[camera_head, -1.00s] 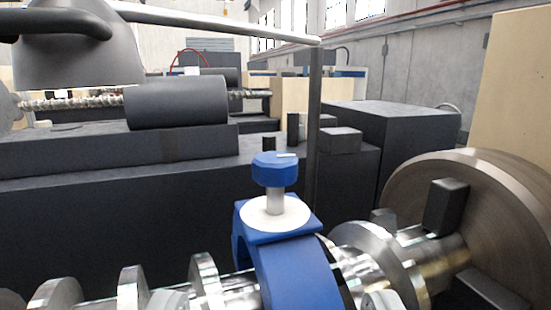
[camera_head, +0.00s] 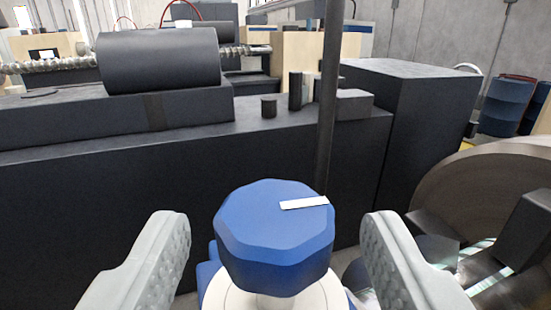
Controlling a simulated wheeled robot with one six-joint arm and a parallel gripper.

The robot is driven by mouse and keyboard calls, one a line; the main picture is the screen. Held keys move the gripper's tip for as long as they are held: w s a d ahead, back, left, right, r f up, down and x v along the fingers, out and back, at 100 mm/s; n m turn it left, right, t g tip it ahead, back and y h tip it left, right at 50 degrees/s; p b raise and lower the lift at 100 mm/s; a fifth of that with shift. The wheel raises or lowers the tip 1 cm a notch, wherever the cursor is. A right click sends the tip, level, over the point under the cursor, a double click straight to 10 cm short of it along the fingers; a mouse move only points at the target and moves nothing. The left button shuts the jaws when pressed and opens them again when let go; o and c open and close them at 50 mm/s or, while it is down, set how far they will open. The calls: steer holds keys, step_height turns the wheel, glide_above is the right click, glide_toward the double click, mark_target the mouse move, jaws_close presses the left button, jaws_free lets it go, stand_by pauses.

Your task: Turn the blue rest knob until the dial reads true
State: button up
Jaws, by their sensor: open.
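The blue rest knob (camera_head: 272,240) is a many-sided cap at the lower middle of the view. A white mark (camera_head: 304,203) lies on its top, pointing to the right. Below it is a white round dial plate (camera_head: 232,290), mostly hidden by the knob; no reading on it can be made out. A bit of the blue rest (camera_head: 208,272) shows behind the plate. My gripper (camera_head: 272,222) is open, with one grey finger on each side of the knob. Gaps show between both fingers and the knob.
A metal chuck (camera_head: 468,185) with dark jaws stands close at the right. A dark upright post (camera_head: 328,110) rises behind the knob. The long dark machine bed (camera_head: 120,190) lies behind, carrying a dark cylinder (camera_head: 158,60). Blue barrels (camera_head: 505,104) stand far right.

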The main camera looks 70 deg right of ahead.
steer(key=shift+x, duration=1.35)
steer(key=c, duration=1)
steer(key=shift+o, duration=0.2)
steer(key=shift+n+t, duration=0.3)
steer(key=shift+t, duration=0.1)
steer(key=n+t+y, duration=0.2)
steer(key=t, duration=0.1)
steer(key=shift+f+n+t+y, duration=0.15)
steer(key=shift+n+t+y, duration=0.15)
steer(key=shift+n+t, duration=0.1)
steer(key=shift+n+t+y, duration=0.5)
steer(key=shift+t, duration=0.1)
